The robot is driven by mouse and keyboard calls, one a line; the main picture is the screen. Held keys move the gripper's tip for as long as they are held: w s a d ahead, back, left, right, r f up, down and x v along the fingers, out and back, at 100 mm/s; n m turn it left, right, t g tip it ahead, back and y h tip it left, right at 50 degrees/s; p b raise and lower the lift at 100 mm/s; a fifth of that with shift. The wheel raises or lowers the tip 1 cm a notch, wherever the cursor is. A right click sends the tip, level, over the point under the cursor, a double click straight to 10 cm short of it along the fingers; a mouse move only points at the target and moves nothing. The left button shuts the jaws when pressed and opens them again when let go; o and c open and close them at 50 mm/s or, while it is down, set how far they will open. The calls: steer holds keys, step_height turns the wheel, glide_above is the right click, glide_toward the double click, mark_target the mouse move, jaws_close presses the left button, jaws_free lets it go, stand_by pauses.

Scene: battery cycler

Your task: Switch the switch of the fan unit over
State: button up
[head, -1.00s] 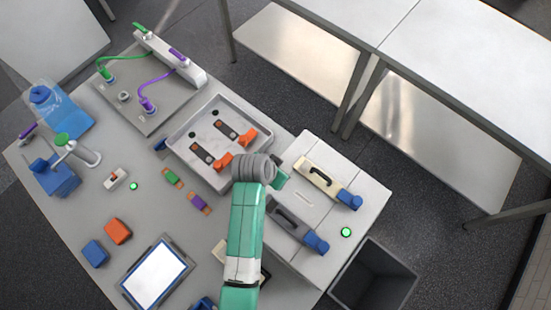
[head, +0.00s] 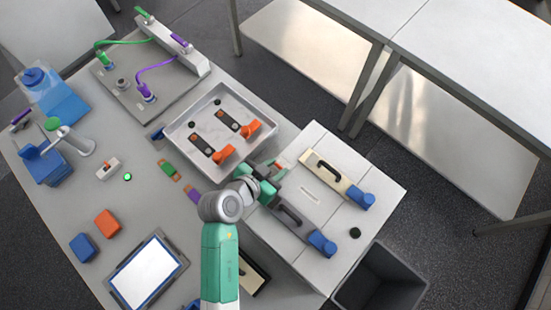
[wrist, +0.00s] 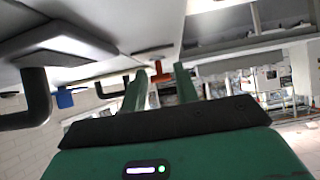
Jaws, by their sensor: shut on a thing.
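My gripper (head: 270,178) is at the upper left edge of the light grey box (head: 312,262), which I take to be the fan unit. In the wrist view, a red-orange switch lever (wrist: 155,77) shows between the two green fingers (wrist: 160,88), and the gripper is shut on it. In the head view only a bit of reddish colour (head: 281,161) shows by the fingertips; the rest is hidden by my gripper. The round lamp (head: 355,233) on the box is dark.
A tray (head: 176,138) with orange-ended parts is at left. A small red switch (head: 107,168) has a lit green lamp (head: 127,177). A bin (head: 380,285) stands below right.

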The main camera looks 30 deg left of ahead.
stand_by(0.5)
steer(key=o, duration=0.9)
steer(key=shift+v, duration=3.9)
steer(key=shift+s+f, duration=0.1)
